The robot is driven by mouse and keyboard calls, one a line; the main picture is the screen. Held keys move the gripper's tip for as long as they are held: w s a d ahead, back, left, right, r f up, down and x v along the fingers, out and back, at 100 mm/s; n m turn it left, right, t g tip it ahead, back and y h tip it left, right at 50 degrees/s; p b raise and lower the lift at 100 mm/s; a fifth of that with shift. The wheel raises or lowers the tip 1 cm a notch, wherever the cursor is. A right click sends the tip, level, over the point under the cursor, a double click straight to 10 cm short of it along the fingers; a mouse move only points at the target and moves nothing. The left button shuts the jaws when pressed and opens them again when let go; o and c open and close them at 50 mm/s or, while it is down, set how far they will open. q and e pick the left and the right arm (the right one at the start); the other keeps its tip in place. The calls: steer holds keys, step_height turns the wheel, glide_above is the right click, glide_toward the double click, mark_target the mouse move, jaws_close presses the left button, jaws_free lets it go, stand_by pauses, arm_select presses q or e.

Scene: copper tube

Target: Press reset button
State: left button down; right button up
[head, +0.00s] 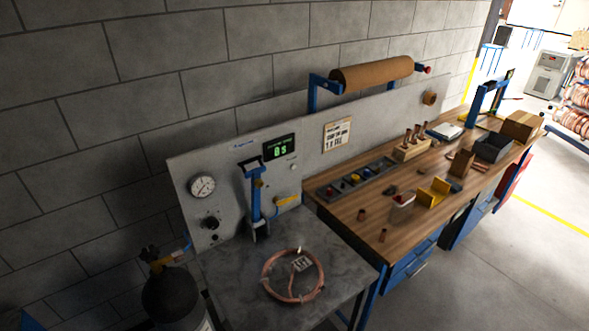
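A grey upright panel (222,165) stands at the back of the grey metal bench, against the block wall. A dark display (279,150) on it shows green digits that look like "0 s". A small pale round button-like part (293,167) sits just below the display; it is too small to read a label, so I cannot tell for sure that it is the reset button. A round white gauge (202,186) and a black knob (210,222) are on the panel's left. Neither of my grippers shows.
A blue upright fixture (256,200) stands before the panel, below the display. A coiled copper tube (292,276) lies on the grey bench (240,264). A dark gas cylinder (170,297) stands front left. The wooden bench (345,208) at right holds several parts. Open floor (480,260) lies at right.

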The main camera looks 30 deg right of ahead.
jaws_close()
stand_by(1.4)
